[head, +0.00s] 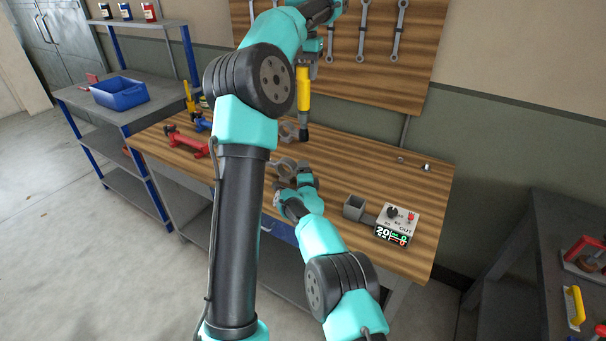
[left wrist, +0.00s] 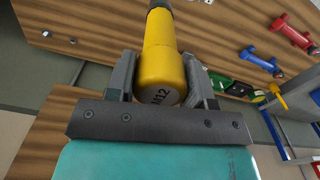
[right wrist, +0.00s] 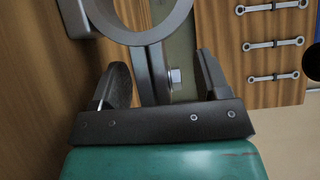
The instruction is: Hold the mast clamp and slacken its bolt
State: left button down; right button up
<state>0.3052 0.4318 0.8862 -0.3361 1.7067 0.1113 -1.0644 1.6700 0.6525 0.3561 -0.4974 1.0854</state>
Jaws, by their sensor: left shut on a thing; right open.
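The grey mast clamp (head: 283,168) is a ring with two ears above the wooden bench. In the right wrist view its ring (right wrist: 150,22) is cut off at the top, and a hex bolt head (right wrist: 174,77) shows beside the ears. My right gripper (right wrist: 162,62) is open, its fingers on either side of the ears with gaps. My left gripper (head: 305,64) is shut on a yellow driver (head: 304,90), which hangs dark end down behind the clamp. In the left wrist view the driver (left wrist: 163,60) is marked M12. Its working tip is out of that view.
The wooden bench (head: 425,200) also bears a control box (head: 397,222) with a display, a grey holder (head: 353,207), a red tool (head: 188,142) and a second grey ring part (head: 289,131). Wrenches hang on the back board (head: 415,60).

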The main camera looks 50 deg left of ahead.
grip_shut()
dwell(0.7)
dwell(0.6)
dwell(0.5)
pick_arm(q)
jog(key=w+d+f+m, duration=0.1)
jog(key=d+f+m, duration=0.2)
jog(key=d, duration=0.8)
jog(key=w+d+f+m, duration=0.1)
jog(key=d+f+m, duration=0.2)
jog(key=d, duration=0.8)
notch_tip(320, 180, down, 2)
jog(key=shift+d+f, duration=0.15)
jog(key=shift+f, duration=0.1)
